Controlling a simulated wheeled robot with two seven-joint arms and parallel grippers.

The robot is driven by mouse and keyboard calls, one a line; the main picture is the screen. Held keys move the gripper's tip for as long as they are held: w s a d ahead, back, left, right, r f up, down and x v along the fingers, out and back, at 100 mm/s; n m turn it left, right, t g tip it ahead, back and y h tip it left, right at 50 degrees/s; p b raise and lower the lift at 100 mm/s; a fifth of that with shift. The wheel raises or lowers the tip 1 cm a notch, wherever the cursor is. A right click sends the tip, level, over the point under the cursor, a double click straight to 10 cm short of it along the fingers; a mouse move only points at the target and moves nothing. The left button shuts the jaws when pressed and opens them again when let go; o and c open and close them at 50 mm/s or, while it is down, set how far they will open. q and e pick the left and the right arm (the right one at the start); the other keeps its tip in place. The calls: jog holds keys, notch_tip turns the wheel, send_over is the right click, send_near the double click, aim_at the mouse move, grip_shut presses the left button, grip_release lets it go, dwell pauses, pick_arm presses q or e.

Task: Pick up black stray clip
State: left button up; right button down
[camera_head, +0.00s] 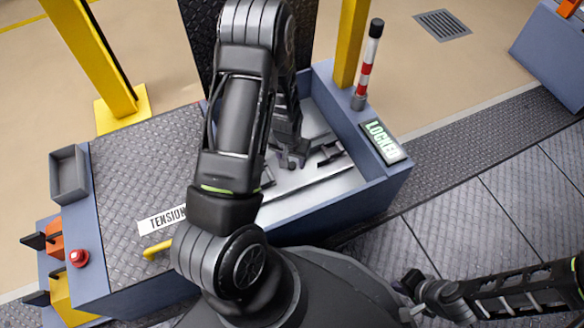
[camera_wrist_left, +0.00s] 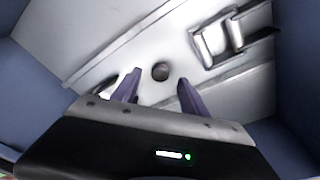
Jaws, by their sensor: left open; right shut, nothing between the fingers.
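My left gripper (camera_head: 290,160) reaches down into the metal-floored tray (camera_head: 300,208). In the left wrist view its two fingers (camera_wrist_left: 158,88) are open, with nothing held. A small dark round piece (camera_wrist_left: 160,71) lies on the pale floor just beyond and between the fingertips; I cannot tell for sure whether it is the black stray clip. A silvery bracket (camera_wrist_left: 215,42) with a dark bar (camera_wrist_left: 257,36) lies to its right; dark parts (camera_head: 330,154) also show in the head view. My right gripper (camera_head: 412,284) is shut and empty, outside the tray at lower right.
Blue walls enclose the tray, and a raised ledge crosses its floor. A sign reading LOCKED (camera_head: 383,141) and a red-and-white post (camera_head: 367,65) stand on the right rim. A yellow handle (camera_head: 157,249) and red button (camera_head: 79,257) are at left.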

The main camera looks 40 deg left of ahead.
aim_at(292, 167)
pick_arm(q)
notch_tip(292, 167, down, 3)
jog(key=shift+w+a+r, duration=0.1)
jog(key=shift+w+r, duration=0.05)
jog(key=shift+r, duration=0.05)
jog(key=shift+r, duration=0.1)
jog(key=shift+c, duration=0.3)
grip_shut()
dwell(0.4)
